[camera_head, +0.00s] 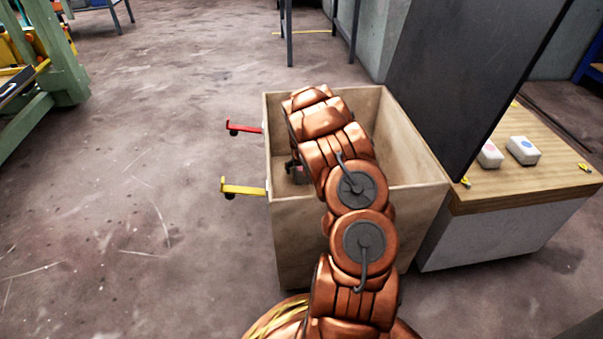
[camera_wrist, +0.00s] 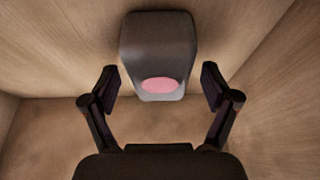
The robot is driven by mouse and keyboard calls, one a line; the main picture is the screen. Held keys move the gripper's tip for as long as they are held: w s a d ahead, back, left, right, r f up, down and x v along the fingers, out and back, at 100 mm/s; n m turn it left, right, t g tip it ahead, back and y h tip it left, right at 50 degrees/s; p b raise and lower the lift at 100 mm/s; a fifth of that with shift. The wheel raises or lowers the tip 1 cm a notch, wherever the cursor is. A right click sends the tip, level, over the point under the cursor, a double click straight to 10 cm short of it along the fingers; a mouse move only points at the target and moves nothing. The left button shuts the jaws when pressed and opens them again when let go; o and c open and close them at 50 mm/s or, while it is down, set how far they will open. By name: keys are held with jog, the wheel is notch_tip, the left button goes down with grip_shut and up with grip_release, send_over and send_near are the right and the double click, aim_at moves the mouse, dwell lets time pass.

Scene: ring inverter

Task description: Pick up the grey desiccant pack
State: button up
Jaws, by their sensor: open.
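The grey desiccant pack (camera_wrist: 157,45) is inside the wooden box (camera_head: 418,155). In the wrist view it is a rounded dark grey block with a pink oval on its lower, lighter part. My gripper (camera_wrist: 160,82) is open, with one finger on each side of the pack's lower end. Gaps show between both fingers and the pack, so neither finger visibly touches it. In the head view my arm reaches down into the box and hides most of its inside; only a dark bit of my gripper (camera_head: 296,170) shows by the arm's left side.
The box walls stand around my gripper. A red bracket (camera_head: 243,128) and a yellow bracket (camera_head: 242,189) stick out from its left side. At right, a wooden-topped bench (camera_head: 530,182) holds two white packs (camera_head: 523,150), beside a tall dark panel (camera_head: 455,80).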

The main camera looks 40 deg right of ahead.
jog(key=shift+f, duration=0.25)
dwell(0.4)
jog(key=c, duration=1.4)
jog(key=shift+o, duration=0.2)
jog(key=shift+r, duration=0.1)
